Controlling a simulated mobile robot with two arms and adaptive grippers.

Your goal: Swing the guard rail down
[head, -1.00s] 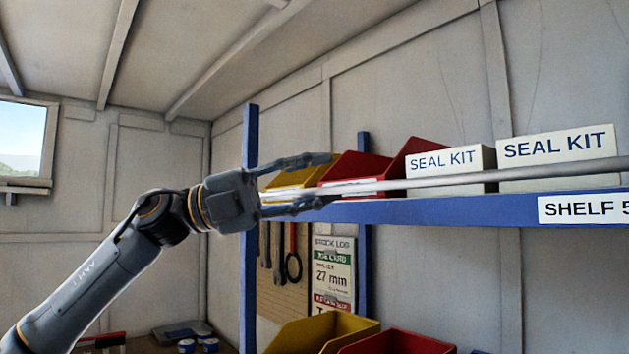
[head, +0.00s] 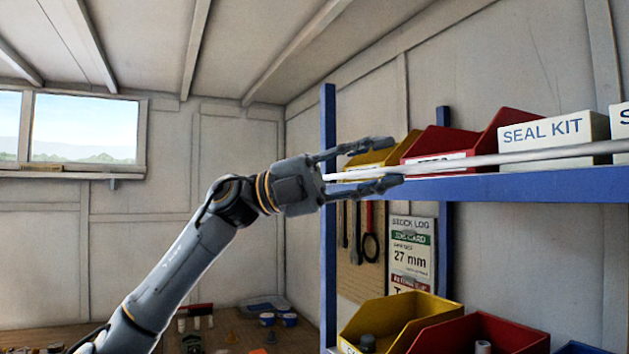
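The guard rail (head: 480,160) is a long pale metal bar across the front of the blue shelf, a little above its edge. It runs from the right side of the head view to its left end near the blue post. My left gripper (head: 392,162) is open, with one finger above the rail and one below it. The rail's left end lies between the fingers, close to the palm. Both fingers look apart from the bar, though contact near the palm is hard to tell. My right gripper is not in view.
The blue shelf (head: 470,188) holds a yellow bin (head: 385,152), red bins (head: 450,142) and a white seal kit box (head: 553,140) behind the rail. More yellow and red bins stand below. A blue post (head: 328,230) rises beside my gripper. Free space lies to the left.

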